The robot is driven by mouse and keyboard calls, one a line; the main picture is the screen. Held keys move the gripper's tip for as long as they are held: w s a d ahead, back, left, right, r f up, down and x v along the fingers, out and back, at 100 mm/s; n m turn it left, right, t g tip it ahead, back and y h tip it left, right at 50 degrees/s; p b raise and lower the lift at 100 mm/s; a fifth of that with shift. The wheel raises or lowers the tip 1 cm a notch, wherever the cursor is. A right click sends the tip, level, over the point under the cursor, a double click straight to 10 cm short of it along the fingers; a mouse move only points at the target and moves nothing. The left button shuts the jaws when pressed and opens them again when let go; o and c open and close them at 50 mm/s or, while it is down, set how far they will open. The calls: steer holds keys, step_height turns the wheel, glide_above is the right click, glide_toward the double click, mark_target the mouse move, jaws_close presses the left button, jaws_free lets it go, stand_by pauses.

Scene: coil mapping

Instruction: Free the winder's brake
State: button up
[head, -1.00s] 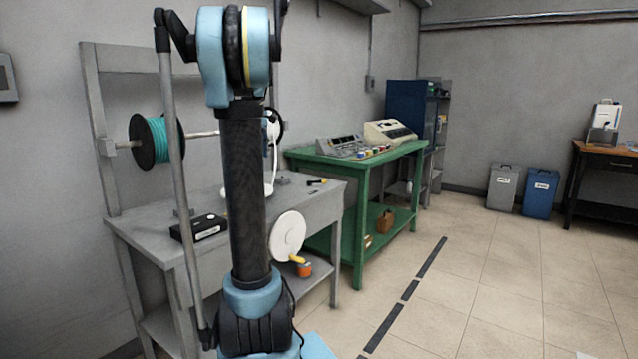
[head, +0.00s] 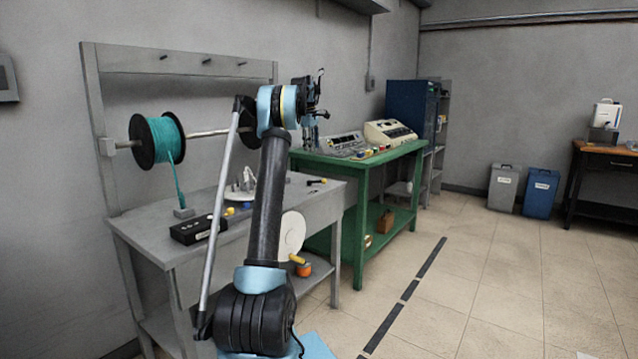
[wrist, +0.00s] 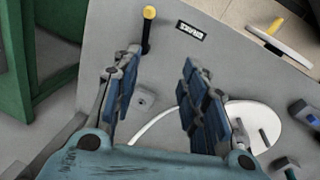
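The brake lever, a black rod with a yellow knob (wrist: 149,12), is at the top of the wrist view beside a small black label (wrist: 190,31) with white lettering. In the head view the lever (head: 317,182) lies low at the bench's right end. My gripper (wrist: 160,62) is open and empty, its blue-padded fingers apart with the lever beyond the left fingertip. I cannot tell whether they touch. The winder's white plate (wrist: 252,122) is partly hidden behind the right finger. The white handwheel (head: 291,234) with a yellow handle is at the bench front.
The grey bench (head: 325,200) also carries a black box (head: 198,229). A teal cord spool (head: 160,141) hangs on a rod, its cord running down to a small block (head: 183,212). A green table (head: 358,180) with instruments stands behind on the right. Floor to the right is clear.

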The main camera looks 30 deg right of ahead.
steer(key=d+f, duration=0.1)
steer(key=d, duration=0.2)
glide_toward(317, 182)
steer(key=d+f, duration=0.1)
steer(key=f, duration=0.4)
steer(key=d+f, duration=0.1)
steer(key=f, duration=0.2)
steer(key=shift+d, duration=0.4)
jaws_close()
